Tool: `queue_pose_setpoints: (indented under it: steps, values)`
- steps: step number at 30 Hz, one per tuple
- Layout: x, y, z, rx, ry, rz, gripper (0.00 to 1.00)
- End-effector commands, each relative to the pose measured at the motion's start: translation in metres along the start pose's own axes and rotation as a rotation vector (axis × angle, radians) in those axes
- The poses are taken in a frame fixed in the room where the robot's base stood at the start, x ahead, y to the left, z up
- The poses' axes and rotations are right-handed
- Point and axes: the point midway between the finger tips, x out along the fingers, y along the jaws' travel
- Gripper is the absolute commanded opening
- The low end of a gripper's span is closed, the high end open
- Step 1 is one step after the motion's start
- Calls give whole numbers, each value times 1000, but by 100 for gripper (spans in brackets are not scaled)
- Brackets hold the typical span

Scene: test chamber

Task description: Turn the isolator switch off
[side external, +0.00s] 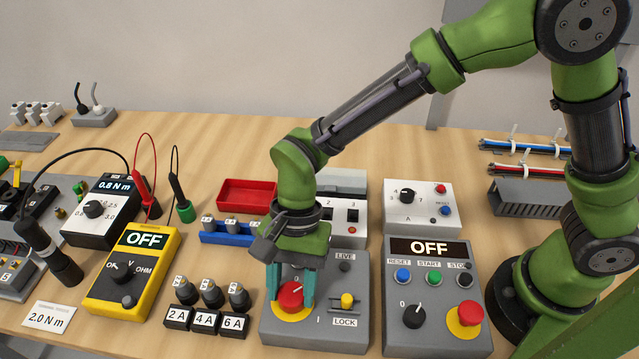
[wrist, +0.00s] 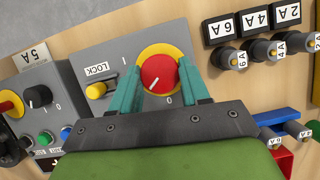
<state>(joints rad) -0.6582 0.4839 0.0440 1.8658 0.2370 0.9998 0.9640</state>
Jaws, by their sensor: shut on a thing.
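The isolator switch is a red knob (side external: 290,294) on a yellow disc, on a sloped grey box (side external: 330,335) marked 0, I, LIVE and LOCK. My gripper (side external: 291,290) points down with its teal fingers on either side of the knob, shut on it. In the wrist view the red knob (wrist: 158,73) sits between the fingertips (wrist: 160,75). Its white pointer line lies between the I and 0 marks. The fingers hide part of the yellow disc. A yellow lock peg (side external: 347,301) stands beside the knob above the LOCK label.
A grey panel (side external: 432,330) on the right has a display reading OFF, several buttons and a red mushroom button (side external: 470,313). Labelled fuses (side external: 205,318) stand close on the left. A yellow meter (side external: 135,275) reading OFF is further left. A red tray (side external: 247,195) lies behind.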

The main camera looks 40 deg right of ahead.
Motion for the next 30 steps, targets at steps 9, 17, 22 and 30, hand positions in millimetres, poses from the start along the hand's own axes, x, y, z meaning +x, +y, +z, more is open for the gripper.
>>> queue_pose_setpoints:
  steps: [9, 17, 22, 30]
  values:
    - [0, -2, -1, -278, 1, 116, 15]
    - [1, -3, 0, -500, 1, 210, 15]
    - [1, -4, 0, -625, 2, 261, 15]
    - [1, -5, 1, -762, 2, 317, 15]
